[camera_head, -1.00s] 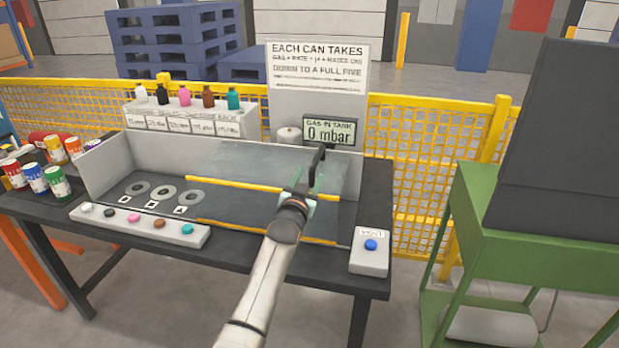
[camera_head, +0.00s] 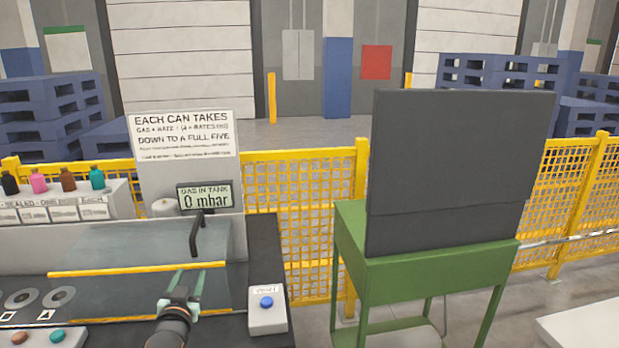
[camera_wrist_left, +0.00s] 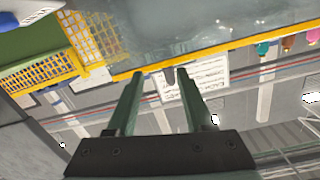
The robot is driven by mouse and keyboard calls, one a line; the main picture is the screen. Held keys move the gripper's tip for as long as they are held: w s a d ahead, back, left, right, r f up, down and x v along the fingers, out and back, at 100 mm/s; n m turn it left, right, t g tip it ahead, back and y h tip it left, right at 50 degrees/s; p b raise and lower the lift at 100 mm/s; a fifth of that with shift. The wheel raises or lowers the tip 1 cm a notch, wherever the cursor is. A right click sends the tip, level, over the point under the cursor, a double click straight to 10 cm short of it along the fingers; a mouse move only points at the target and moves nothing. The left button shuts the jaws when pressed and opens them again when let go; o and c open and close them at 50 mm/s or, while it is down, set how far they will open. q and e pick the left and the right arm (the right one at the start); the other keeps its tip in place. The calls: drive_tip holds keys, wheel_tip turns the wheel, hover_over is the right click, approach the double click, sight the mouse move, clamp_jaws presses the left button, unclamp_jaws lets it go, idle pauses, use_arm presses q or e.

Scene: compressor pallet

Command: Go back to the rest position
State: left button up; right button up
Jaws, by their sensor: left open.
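My left gripper (camera_head: 182,284) is in the lower left of the head view, in front of the clear panel of the grey tank. Its two pale green fingers are apart with nothing between them. The left wrist view also shows the open, empty fingers (camera_wrist_left: 161,78). A black handle (camera_head: 196,234) stands upright on the panel, just beyond the fingertips, and appears apart from them. My right gripper is not in view.
A button box (camera_head: 267,312) with a blue button stands right of the gripper. The display (camera_head: 205,196) reads 0 mbar. A green stand (camera_head: 430,268) with a dark panel is further right. Yellow mesh fencing (camera_head: 300,215) runs behind. Bottles (camera_head: 68,180) stand at left.

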use_arm(q)
drive_tip(key=s+d+f+m+g+h, duration=0.1)
drive_tip(key=s+d+f+g+h, duration=0.3)
drive_tip(key=s+f, duration=0.8)
drive_tip(key=s+d+f+m+g, duration=0.1)
drive_tip(key=s+d+f, duration=0.65)
drive_tip(key=s, duration=0.65)
drive_tip(key=s+d+f+g, duration=0.1)
drive_tip(key=s+d+f, duration=0.1)
drive_tip(key=s, duration=0.4)
drive_tip(key=s+d+f+g+h, duration=0.1)
drive_tip(key=s+f, duration=0.1)
drive_tip(key=s, duration=0.4)
drive_tip(key=shift+s+d+f+g+h, duration=0.3)
drive_tip(key=shift+s+d+f, duration=0.05)
drive_tip(key=shift+s+d, duration=0.05)
